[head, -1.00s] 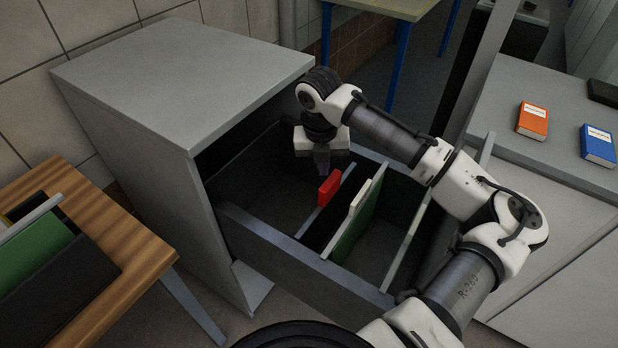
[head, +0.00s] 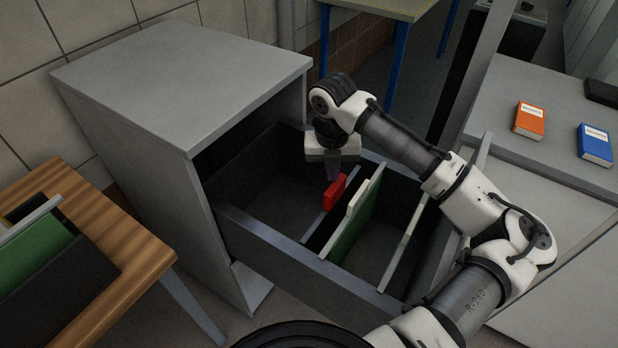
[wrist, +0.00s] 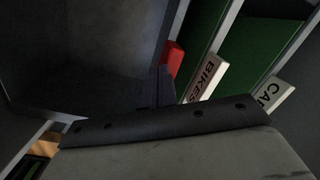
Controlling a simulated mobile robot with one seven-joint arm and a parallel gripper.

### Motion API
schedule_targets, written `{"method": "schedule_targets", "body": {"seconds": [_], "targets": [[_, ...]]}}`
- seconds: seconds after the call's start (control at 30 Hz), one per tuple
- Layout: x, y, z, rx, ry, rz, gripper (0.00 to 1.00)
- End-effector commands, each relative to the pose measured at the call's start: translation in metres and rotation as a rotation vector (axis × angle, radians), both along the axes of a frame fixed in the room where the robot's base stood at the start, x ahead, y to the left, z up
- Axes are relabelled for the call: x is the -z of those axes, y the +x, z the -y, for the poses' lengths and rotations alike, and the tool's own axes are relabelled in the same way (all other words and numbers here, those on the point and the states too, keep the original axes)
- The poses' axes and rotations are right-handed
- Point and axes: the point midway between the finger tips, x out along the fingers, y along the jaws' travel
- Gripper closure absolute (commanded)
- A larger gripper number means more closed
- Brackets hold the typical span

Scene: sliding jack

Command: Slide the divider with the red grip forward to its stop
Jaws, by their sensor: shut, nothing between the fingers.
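The red grip (head: 334,191) stands on a thin grey divider (head: 317,223) inside the open drawer. It also shows in the wrist view (wrist: 174,58), beside a white tab reading BIKES. My gripper (head: 332,173) points down into the drawer, its fingers shut with nothing between them, right behind the red grip in the head view. In the wrist view its dark fingers (wrist: 160,88) are close against the grip's side; I cannot tell for sure whether they touch. The divider's lower part is hidden.
A green folder with a white tab (head: 356,209) stands just right of the divider, with another rail (head: 402,238) beyond it. The drawer (head: 262,236) is clear left of the divider. The grey cabinet (head: 180,75) rises at left. Orange (head: 530,118) and blue (head: 594,145) books lie at right.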

Motion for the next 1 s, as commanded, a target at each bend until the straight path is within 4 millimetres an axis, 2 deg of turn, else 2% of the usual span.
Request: {"method": "schedule_targets", "body": {"seconds": [0.03,0.27,0.47,1.0], "targets": [[0.048,-0.012,-0.011,0.009,0.065,-0.067,1.0],[0.049,-0.007,-0.017,0.01,0.064,-0.065,1.0],[0.042,-0.007,-0.019,0.008,0.064,-0.065,1.0],[-0.002,-0.007,-0.021,0.004,0.063,-0.065,1.0]]}}
